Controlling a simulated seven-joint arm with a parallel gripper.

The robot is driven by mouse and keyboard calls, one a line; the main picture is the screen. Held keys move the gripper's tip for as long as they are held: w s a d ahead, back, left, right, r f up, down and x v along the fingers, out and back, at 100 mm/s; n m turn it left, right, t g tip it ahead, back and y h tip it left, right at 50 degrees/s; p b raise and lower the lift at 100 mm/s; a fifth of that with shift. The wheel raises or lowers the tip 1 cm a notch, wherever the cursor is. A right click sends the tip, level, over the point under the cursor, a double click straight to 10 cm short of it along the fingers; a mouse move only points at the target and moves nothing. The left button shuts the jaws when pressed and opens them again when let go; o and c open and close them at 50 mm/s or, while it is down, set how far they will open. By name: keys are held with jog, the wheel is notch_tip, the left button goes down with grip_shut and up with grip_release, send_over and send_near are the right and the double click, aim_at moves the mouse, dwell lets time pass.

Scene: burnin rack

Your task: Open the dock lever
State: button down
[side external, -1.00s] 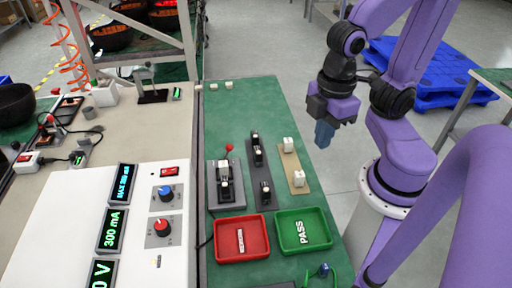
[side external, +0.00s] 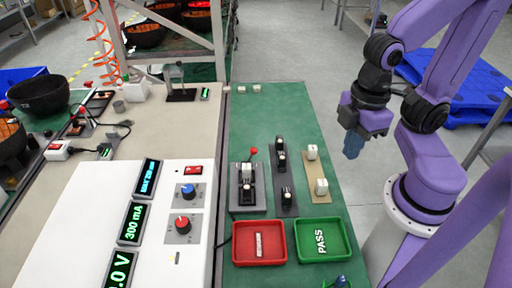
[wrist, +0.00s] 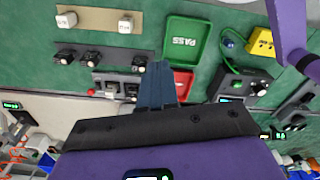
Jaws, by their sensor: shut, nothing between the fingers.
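The dock (side external: 248,202) is a grey block on the green mat with a black and white part seated in it. Its lever ends in a red ball knob (side external: 254,151) at the dock's far end. In the wrist view, the red knob (wrist: 91,92) shows at the left end of the dock, left of my fingers. My gripper (side external: 352,147) is shut and empty, with blue fingers pointing down. It hangs in the air right of the dock, past the mat's right edge and apart from the lever. The wrist view shows the shut fingers (wrist: 161,67) too.
A dark strip (side external: 286,203) and a tan strip (side external: 311,173) holding small modules stand between dock and gripper. A red tray (side external: 259,261) and green PASS tray (side external: 323,257) lie nearer. A white power supply (side external: 95,215) stands left.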

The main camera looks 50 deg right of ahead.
jog(key=w+d+f+m+g+y, duration=0.1)
jog(key=w+f+m+g+y, duration=0.15)
jog(key=w+m, duration=0.5)
jog(key=w+d+f+m+g+y, duration=0.1)
jog(key=w+f+m+g+y, duration=0.15)
jog(key=w+m, duration=0.5)
jog(key=w+d+f+m+t+y, duration=0.5)
jog(key=w+d+m, duration=0.5)
jog(key=d+m, duration=0.3)
jog(key=shift+f+m+t, duration=0.5)
jog(key=shift+m+t, duration=0.1)
jog(key=shift+m, duration=0.4)
jog(key=shift+w, duration=0.1)
send_near(250, 157)
jog(key=f, duration=0.1)
jog(key=d+f, duration=0.1)
jog(key=f, duration=0.1)
jog(key=shift+f, duration=0.3)
jog(key=shift+w+a+r, duration=0.1)
jog(key=shift+a+r, duration=0.05)
jog(key=shift+a, duration=0.4)
jog(key=shift+a+r, duration=0.15)
jog(key=shift+a, duration=0.4)
jog(key=shift+a+r, duration=0.1)
jog(key=shift+a, duration=0.65)
